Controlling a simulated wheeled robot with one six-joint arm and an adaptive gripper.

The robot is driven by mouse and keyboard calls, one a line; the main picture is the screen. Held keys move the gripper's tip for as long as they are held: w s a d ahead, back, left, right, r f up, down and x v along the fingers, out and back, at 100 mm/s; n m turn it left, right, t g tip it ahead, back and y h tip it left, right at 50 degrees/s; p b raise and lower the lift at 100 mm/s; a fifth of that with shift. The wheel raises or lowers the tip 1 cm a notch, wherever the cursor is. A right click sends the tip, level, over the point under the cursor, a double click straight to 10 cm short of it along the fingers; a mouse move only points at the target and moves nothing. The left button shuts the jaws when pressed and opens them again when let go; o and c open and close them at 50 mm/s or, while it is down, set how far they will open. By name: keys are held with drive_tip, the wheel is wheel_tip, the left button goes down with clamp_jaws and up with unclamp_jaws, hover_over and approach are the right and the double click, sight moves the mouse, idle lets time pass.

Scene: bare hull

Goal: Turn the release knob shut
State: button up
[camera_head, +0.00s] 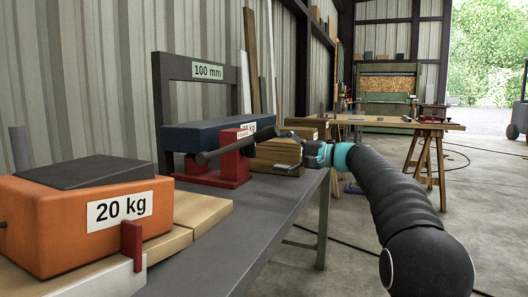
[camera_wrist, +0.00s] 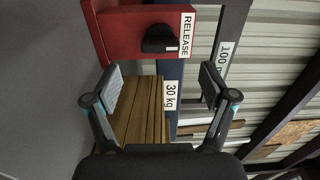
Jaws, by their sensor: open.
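The release knob (camera_wrist: 160,38) is a black, rounded knob on a red block (camera_wrist: 125,32) in the wrist view. A white pointer mark shows on its lower right edge, and a white RELEASE label (camera_wrist: 186,35) is beside it. My gripper (camera_wrist: 163,82) is open and empty, its two fingers well apart on either side of the knob's line and short of it. In the head view the red block (camera_head: 237,160) stands on the grey bench with a dark bar handle (camera_head: 225,147); I cannot make out the knob there. My gripper (camera_head: 288,150) is just right of the block.
A blue block (camera_head: 205,133) stands under a dark frame (camera_head: 163,100) labelled 100 mm. An orange 20 kg weight (camera_head: 80,222) sits at front left. The grey bench top (camera_head: 245,225) is clear in front.

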drive_tip(key=shift+v, duration=2)
